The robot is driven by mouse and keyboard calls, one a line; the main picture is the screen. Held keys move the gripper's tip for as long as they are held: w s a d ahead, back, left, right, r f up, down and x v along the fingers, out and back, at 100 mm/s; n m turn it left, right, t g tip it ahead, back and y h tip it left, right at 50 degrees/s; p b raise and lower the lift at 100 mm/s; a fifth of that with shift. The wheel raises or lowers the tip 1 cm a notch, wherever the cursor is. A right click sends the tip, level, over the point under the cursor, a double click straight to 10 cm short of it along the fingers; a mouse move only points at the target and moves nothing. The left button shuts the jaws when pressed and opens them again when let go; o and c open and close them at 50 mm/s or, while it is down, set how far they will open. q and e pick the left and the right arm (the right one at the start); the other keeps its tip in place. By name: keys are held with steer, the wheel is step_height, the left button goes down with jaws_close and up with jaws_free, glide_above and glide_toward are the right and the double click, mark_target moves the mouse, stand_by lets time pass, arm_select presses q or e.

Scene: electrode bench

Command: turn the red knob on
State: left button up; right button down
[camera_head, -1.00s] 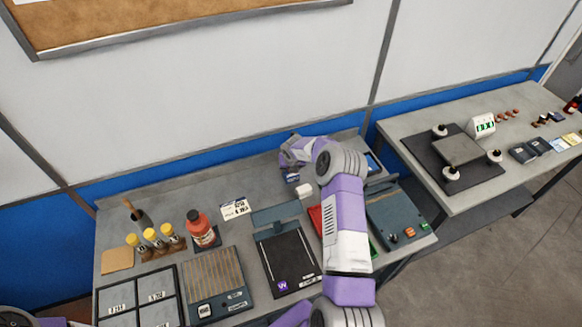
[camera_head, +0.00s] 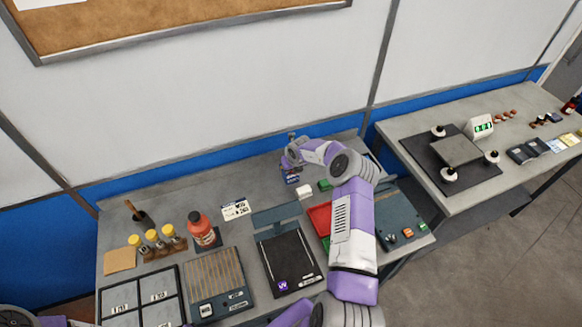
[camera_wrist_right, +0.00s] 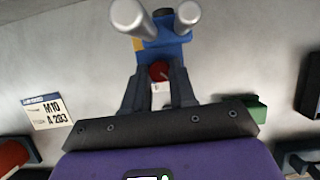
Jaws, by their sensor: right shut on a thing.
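The red knob (camera_wrist_right: 159,70) sits on the front of a blue device (camera_wrist_right: 165,38) with two pale cylinders on top, seen in the right wrist view. In the head view the blue device (camera_head: 291,174) stands at the back of the near bench, and the knob is hidden. My right gripper (camera_wrist_right: 160,77) has its two dark fingers on either side of the knob and is shut on it. The knob's on or off position cannot be read. My left gripper is out of view.
A white block (camera_head: 304,190) and a green block (camera_head: 324,185) lie close by the device. A label card (camera_head: 235,209) lies to the left. A red tray (camera_head: 319,217) and a panel with coloured buttons (camera_head: 397,212) lie under and beside my right arm.

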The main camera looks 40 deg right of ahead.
steer(key=c, duration=0.9)
jaws_free()
steer(key=shift+v, duration=3.8)
